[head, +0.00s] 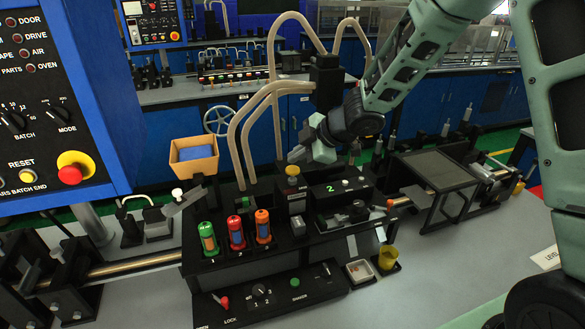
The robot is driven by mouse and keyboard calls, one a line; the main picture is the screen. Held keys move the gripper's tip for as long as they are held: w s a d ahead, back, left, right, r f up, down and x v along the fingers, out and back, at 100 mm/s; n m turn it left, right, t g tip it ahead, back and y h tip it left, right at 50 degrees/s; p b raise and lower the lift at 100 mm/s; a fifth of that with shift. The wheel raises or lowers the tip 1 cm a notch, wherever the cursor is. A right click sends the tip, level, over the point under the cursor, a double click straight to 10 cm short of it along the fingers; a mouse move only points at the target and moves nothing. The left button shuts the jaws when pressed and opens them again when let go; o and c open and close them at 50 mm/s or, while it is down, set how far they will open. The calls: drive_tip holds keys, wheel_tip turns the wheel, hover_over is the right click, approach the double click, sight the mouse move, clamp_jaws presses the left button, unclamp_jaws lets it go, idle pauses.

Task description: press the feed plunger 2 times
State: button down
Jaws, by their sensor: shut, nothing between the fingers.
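A short plunger with a yellow cap (292,171) stands upright on a small dark block on the black machine, in the middle of the head view. I take it for the feed plunger, but no readable label confirms this. My gripper (299,154) is shut and empty, just above and slightly right of the yellow cap. Whether its tips touch the cap cannot be told from this angle. A black box (333,196) right of the plunger shows a green digit that looks like 2.
Three numbered cartridges (236,232), green, red and orange, stand at the machine's front left. Pale curved tubes (246,140) rise behind them. A white-knobbed lever (177,194) and a cardboard bin (194,157) are left. A yellow cup (388,259) stands right; the grey bench (440,275) beyond it is clear.

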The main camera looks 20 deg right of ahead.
sight(293, 168)
idle(0.5)
drive_tip(key=shift+f+b, duration=0.3)
drive_tip(key=shift+f, duration=0.1)
drive_tip(key=shift+f+b, duration=0.95)
drive_tip(key=shift+f, duration=0.35)
idle(1.1)
drive_tip(key=shift+r, duration=0.1)
drive_tip(key=shift+r+p, duration=1.6)
drive_tip(key=shift+p, duration=0.25)
drive_tip(key=shift+r, duration=0.15)
wheel_tip(293, 168, up, 5)
drive_tip(key=p, duration=0.5)
idle(1.8)
